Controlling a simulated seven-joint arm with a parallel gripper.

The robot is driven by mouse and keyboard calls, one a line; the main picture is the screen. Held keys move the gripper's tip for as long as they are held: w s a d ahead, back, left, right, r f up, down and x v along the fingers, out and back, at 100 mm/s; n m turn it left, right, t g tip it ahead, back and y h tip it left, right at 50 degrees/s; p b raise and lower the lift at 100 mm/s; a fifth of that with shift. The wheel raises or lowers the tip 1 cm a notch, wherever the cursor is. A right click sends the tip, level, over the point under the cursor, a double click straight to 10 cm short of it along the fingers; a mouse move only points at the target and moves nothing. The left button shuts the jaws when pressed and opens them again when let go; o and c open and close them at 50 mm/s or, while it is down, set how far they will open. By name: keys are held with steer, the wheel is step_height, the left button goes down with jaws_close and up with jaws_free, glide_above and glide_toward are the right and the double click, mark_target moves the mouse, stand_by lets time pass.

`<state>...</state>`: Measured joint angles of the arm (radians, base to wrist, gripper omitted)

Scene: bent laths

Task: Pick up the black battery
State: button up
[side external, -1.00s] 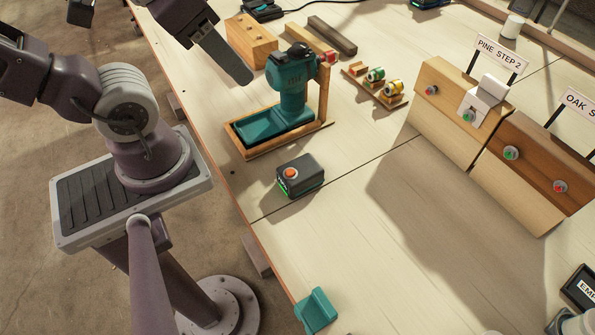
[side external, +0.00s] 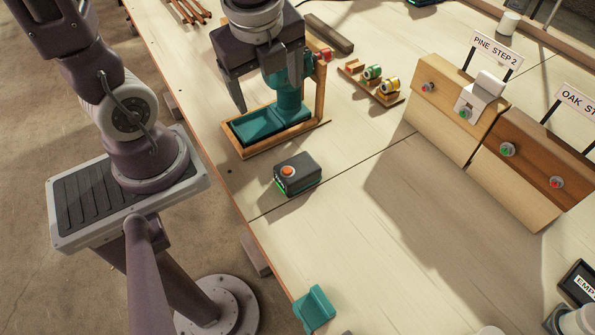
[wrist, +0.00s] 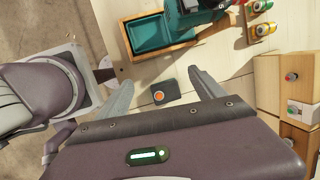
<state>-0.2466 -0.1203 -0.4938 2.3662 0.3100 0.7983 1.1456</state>
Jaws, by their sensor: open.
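The black battery (side external: 298,174) is a dark block with an orange button on top and a green light on its side. It lies on the pale bench top, in front of the teal tool's wooden tray. In the wrist view the battery (wrist: 167,92) shows between the two fingers. My gripper (side external: 267,98) is open and empty. In the side view it hangs above the teal tool and tray area, behind the battery and apart from it. The fingers also show in the wrist view (wrist: 160,77).
A teal tool (side external: 291,97) stands in a wooden tray (side external: 246,153) close behind the battery. A rack with coloured rings (side external: 372,82) is to the right. Pine and oak blocks (side external: 455,115) with buttons stand further right.

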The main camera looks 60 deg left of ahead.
step_height(320, 180, down, 4)
steer(key=w+d+m+g, duration=0.1)
steer(key=w+d+m, duration=0.1)
steer(key=m, duration=0.5)
steer(key=m+g+h, duration=0.1)
steer(key=m+h, duration=0.2)
steer(key=m, duration=0.7)
glide_above(297, 167)
steer(key=w, duration=0.1)
step_height(297, 167, down, 4)
steer(key=shift+w+r, duration=0.15)
steer(key=shift+r, duration=0.05)
steer(key=shift+d+f, duration=0.1)
steer(key=shift+f, duration=0.25)
steer(key=f, duration=0.3)
steer(key=s+f, duration=0.1)
steer(key=f, duration=0.2)
steer(key=shift+s+f, duration=0.15)
steer(key=shift+f, duration=0.1)
steer(key=shift+c, duration=0.5)
jaws_close()
